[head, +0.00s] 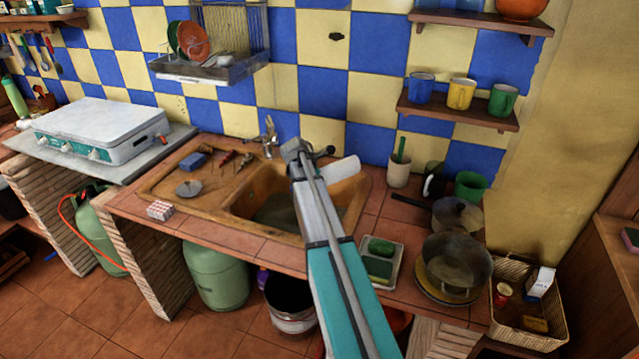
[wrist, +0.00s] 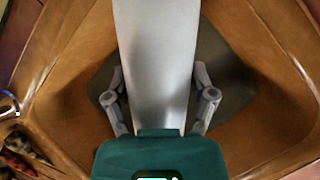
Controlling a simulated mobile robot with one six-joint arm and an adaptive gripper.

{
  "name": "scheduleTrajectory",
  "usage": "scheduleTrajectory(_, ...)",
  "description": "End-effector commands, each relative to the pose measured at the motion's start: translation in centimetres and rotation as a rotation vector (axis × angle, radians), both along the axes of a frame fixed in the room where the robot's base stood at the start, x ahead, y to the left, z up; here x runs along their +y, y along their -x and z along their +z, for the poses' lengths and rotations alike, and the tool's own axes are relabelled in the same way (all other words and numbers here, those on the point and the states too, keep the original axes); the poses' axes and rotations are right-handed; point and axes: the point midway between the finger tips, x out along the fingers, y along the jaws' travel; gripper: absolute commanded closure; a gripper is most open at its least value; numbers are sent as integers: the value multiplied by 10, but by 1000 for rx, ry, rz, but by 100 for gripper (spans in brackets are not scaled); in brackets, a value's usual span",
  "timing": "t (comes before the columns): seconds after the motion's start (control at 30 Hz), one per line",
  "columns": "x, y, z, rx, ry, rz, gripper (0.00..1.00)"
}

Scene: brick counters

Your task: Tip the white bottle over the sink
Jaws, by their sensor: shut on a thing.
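My gripper (wrist: 159,78) is shut on the white bottle (wrist: 155,40), with one finger against each side of it. In the head view the bottle (head: 343,170) sticks out to the right of my arm's end and is tilted nearly on its side over the right part of the sink. The brown sink (head: 262,184) is set in the tiled counter. In the wrist view the sink's basin (wrist: 262,120) with its dark bottom lies below the bottle. My arm hides part of the basin, and my gripper's fingers are hard to make out in the head view.
A tap (head: 269,137) stands behind the sink. A sponge tray (head: 380,264) lies near my arm. A dish rack (head: 210,70) hangs above.

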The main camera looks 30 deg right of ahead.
Motion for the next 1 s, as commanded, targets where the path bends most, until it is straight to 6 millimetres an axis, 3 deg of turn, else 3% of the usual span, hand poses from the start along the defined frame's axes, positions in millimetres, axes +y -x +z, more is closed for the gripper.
scheduleTrajectory(0.6,16,-2,10,47,376,0,75)
scheduleTrajectory(1.0,22,-3,19,64,517,0,75)
